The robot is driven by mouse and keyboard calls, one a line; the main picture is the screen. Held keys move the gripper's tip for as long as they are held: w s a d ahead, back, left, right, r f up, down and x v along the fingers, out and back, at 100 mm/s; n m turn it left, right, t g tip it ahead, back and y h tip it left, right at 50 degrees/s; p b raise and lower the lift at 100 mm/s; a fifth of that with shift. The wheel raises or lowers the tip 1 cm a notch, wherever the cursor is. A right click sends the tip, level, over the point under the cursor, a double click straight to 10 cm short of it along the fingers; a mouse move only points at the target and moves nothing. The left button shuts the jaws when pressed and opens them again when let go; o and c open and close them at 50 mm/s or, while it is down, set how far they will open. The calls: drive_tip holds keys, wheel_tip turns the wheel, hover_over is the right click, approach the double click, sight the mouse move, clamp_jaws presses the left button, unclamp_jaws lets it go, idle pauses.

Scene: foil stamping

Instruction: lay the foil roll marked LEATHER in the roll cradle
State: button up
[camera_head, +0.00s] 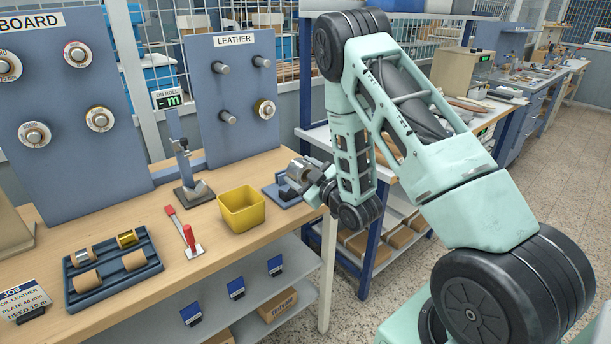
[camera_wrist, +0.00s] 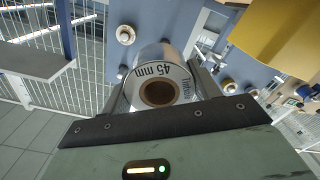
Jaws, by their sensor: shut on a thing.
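My gripper (camera_head: 308,180) is shut on a silver foil roll (camera_head: 298,171) at the right end of the bench. In the wrist view, the roll (camera_wrist: 163,60) sits between the two fingers, its white end label reading 45 mm around a brown core; the word LEATHER is not readable on it. A blue stand (camera_head: 279,192), which looks like the roll cradle, is on the bench below and left of the held roll. The roll and gripper partly hide it, and I cannot tell whether the roll touches it.
A yellow bin (camera_head: 242,210) stands just left of the blue stand. The LEATHER panel (camera_head: 235,90) has bare pegs and one roll (camera_head: 264,109). A red-handled tool (camera_head: 188,236), a grey stand (camera_head: 190,185) and a blue tray (camera_head: 112,270) of rolls are farther left.

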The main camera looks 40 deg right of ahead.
drive_tip(key=shift+w+a+f+b, duration=0.1)
drive_tip(key=shift+w+f+b, duration=0.4)
drive_tip(key=shift+w, duration=0.45)
drive_tip(key=shift+w+f+b, duration=0.35)
drive_tip(key=shift+w+b, duration=0.1)
drive_tip(key=shift+w, duration=0.5)
drive_tip(key=shift+w+a+f+b, duration=0.1)
drive_tip(key=shift+w+f+b, duration=0.4)
drive_tip(key=shift+w, duration=0.45)
drive_tip(key=shift+f+b, duration=1.35)
drive_tip(key=shift+b, duration=0.3)
drive_tip(key=o, duration=1.2)
drive_tip(key=shift+f, duration=0.1)
drive_tip(key=shift+s, duration=0.15)
drive_tip(key=s+p, duration=0.1)
drive_tip(key=s, duration=0.4)
drive_tip(key=s+p, duration=0.1)
drive_tip(key=s, duration=0.5)
drive_tip(key=s+p, duration=0.2)
drive_tip(key=s, duration=0.4)
drive_tip(key=shift+d, duration=0.4)
